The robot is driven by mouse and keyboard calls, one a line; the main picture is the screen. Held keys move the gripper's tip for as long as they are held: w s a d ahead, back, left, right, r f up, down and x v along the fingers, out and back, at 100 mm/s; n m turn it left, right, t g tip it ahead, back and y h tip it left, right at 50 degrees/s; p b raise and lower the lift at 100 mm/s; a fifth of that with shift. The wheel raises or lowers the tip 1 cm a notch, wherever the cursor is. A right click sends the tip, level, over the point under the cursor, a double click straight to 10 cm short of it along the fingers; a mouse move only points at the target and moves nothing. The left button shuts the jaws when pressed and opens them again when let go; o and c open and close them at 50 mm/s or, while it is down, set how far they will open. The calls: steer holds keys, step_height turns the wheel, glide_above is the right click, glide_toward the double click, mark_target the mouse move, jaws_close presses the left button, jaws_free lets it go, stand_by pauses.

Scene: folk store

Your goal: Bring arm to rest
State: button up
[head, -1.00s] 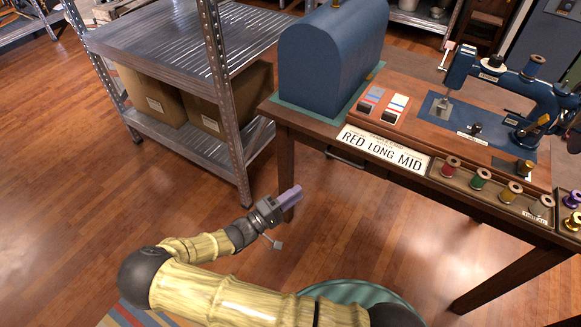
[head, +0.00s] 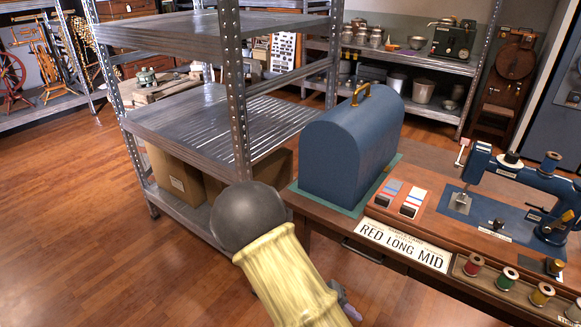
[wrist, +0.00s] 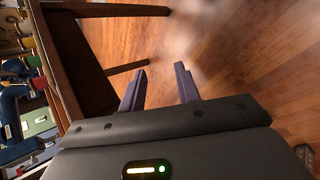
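My gripper (wrist: 160,88) shows in the wrist view with its two purple fingers apart and nothing between them. Wooden floor lies beyond the fingertips. The sewing table's edge and legs (wrist: 85,60) stand to the left of the fingers, apart from them. In the head view my bamboo-coloured arm, with a dark round joint, rises in front of the table's left end. My gripper's fingers are mostly hidden there behind my arm.
The wooden table (head: 415,292) carries a blue domed case (head: 345,150), a blue sewing machine (head: 548,205), a sign (head: 402,246) and thread spools (head: 507,279). A metal shelf (head: 200,118) with cardboard boxes (head: 175,175) stands behind my arm. The floor at left is clear.

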steer(key=s+r+t+y+p, duration=0.1)
steer(key=r+y+p, duration=0.2)
steer(key=r+p, duration=0.7)
steer(key=s+d+r+t+y+p, duration=0.1)
steer(key=r+t+y+p, duration=0.1)
steer(key=r+p, duration=0.8)
steer(key=s+r+m+t+y+p, duration=0.1)
steer(key=r+y+p, duration=0.3)
steer(key=r, duration=2)
steer(key=p, duration=0.5)
steer(key=shift+s+d+r+t+y+p, duration=0.25)
steer(key=shift+s+d+t+y+p, duration=0.05)
steer(key=shift+s+d+t+p, duration=0.1)
steer(key=shift+w, duration=0.1)
